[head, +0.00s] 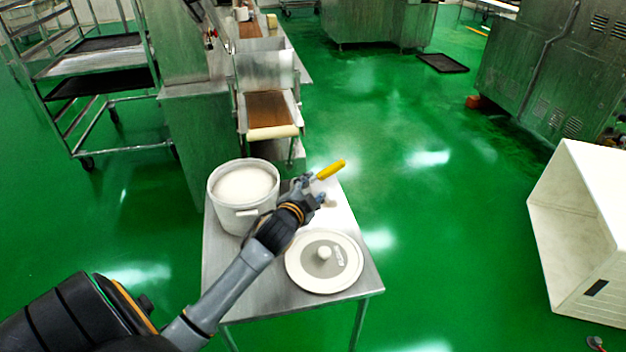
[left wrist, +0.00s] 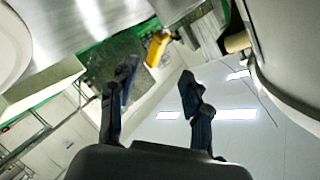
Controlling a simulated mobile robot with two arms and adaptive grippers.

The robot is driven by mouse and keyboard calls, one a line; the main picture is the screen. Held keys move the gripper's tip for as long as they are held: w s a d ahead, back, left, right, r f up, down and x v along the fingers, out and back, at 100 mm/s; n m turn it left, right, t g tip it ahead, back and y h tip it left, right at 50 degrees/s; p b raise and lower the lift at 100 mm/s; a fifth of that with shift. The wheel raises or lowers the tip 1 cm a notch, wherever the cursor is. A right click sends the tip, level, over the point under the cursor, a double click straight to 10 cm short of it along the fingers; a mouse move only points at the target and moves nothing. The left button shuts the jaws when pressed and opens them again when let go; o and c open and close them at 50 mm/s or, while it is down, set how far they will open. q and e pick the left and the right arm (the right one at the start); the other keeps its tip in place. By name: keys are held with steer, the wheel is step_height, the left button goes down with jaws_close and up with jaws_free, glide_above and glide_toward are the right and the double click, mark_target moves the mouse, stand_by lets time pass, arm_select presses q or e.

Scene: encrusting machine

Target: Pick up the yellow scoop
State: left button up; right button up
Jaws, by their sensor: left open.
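The yellow scoop (head: 330,169) shows its yellow handle just beyond my left gripper (head: 307,190), near the far edge of the small steel table (head: 225,262). The rest of the scoop is partly hidden behind the gripper. In the left wrist view, the yellow handle (left wrist: 157,48) shows beyond and between the spread fingers of my left gripper (left wrist: 158,82). The left gripper is open, and the handle looks apart from both fingers. My right gripper is not in view.
A white bucket (head: 238,218) filled with white material stands left of the gripper. A round white lid (head: 300,276) with a knob lies at the table's front right. A conveyor (head: 272,132) stands behind the table. Green floor is clear to the right, before a large white bin (head: 560,235).

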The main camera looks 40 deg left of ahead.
mark_target(327, 174)
arm_select(q)
steer(key=b+x, duration=0.1)
steer(key=x, duration=0.5)
steer(key=shift+w+a, duration=0.1)
steer(key=shift+w, duration=0.2)
steer(key=x, duration=0.1)
steer(key=b+x, duration=0.1)
steer(key=x, duration=0.2)
steer(key=shift+w+d+f+b, duration=0.15)
steer(key=shift+w+d+b, duration=0.15)
steer(key=shift+w+a, duration=0.15)
steer(key=shift+w, duration=0.25)
jaws_close()
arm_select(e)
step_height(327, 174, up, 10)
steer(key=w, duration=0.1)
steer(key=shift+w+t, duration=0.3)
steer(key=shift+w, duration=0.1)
